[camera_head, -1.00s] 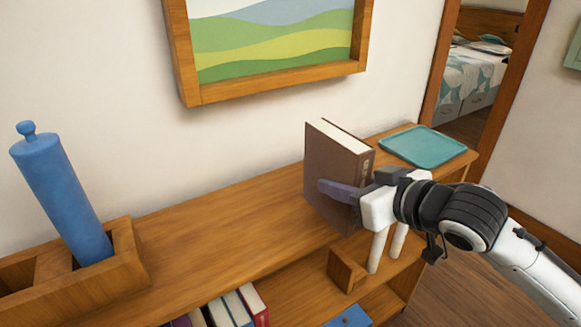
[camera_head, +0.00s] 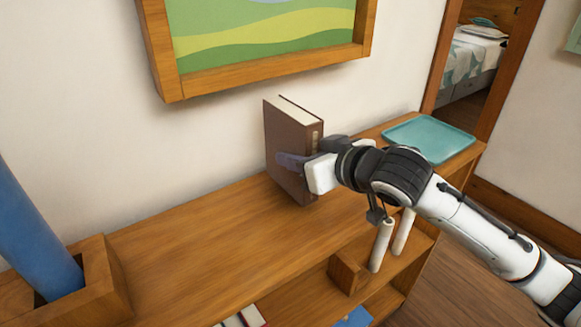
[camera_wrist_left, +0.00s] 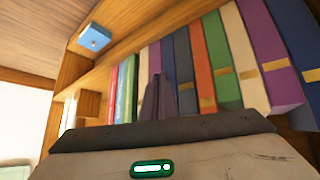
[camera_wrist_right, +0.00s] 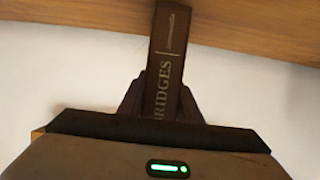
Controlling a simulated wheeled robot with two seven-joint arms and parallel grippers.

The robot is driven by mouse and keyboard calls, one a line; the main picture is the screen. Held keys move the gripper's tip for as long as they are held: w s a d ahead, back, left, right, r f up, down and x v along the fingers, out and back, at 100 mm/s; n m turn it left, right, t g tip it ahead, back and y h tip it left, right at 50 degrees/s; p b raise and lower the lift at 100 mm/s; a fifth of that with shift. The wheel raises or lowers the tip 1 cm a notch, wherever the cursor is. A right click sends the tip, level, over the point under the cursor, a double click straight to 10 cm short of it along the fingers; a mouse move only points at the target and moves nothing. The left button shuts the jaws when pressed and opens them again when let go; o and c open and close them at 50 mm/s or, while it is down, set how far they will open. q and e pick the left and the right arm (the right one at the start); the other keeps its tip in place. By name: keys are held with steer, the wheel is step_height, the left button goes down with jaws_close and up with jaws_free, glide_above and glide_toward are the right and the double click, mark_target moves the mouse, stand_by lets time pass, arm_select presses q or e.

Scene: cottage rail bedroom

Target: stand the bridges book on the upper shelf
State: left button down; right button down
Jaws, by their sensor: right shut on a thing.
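The bridges book (camera_head: 290,150) is brown with pale pages and stands upright over the wooden bookcase's top board (camera_head: 190,240), close to the wall. My right gripper (camera_head: 300,165) is shut on it from the spine side. In the right wrist view the spine of the book (camera_wrist_right: 168,60) reads BRIDGES between the two fingers (camera_wrist_right: 160,100). Its end meets or nearly meets the wood there; I cannot tell if it touches. My left gripper (camera_wrist_left: 160,98) shows only in its wrist view, fingers together with nothing visible between them, before a row of books (camera_wrist_left: 205,65).
A blue cylinder (camera_head: 30,235) stands tilted in a wooden holder (camera_head: 95,290) at the left. A teal tray (camera_head: 430,138) lies at the right end. White cylinders (camera_head: 381,245) and a wooden block (camera_head: 348,272) are on a lower shelf. The top board between holder and book is clear.

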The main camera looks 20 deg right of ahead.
steer(key=shift+s+d+f+b, duration=0.1)
steer(key=shift+s+f+b, duration=0.05)
steer(key=shift+f+b, duration=0.4)
steer(key=shift+s, duration=0.15)
steer(key=shift+f, duration=0.2)
steer(key=c, duration=1.3)
jaws_free()
steer(key=shift+f, duration=0.15)
steer(key=shift+s+r, duration=0.1)
steer(key=shift+r, duration=0.15)
steer(key=v, duration=1.1)
steer(key=shift+s+d, duration=0.15)
steer(key=shift+s, duration=0.2)
